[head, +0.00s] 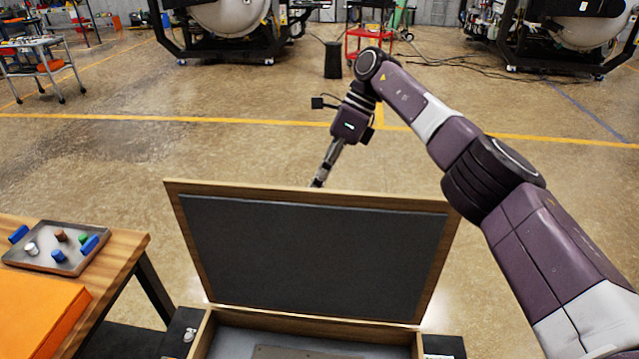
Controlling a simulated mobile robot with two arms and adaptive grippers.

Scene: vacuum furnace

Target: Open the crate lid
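The crate lid (315,258) stands raised and nearly upright, hinged at the back of the crate, with its dark padded inner face towards me and a wooden rim around it. The crate (210,330) is at the bottom of the head view, and part of its grey inside shows. My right gripper (319,180) is behind the lid, pointing down at its top edge. Its fingertips are partly hidden by the lid, so I cannot tell whether it touches or is open. My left gripper is not in view.
A wooden table (120,248) at the left holds a metal tray (75,262) with several small coloured pieces, and an orange panel (40,315). Open floor lies behind the lid. Large machines (225,20), a red cart (368,40) and cables are at the back.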

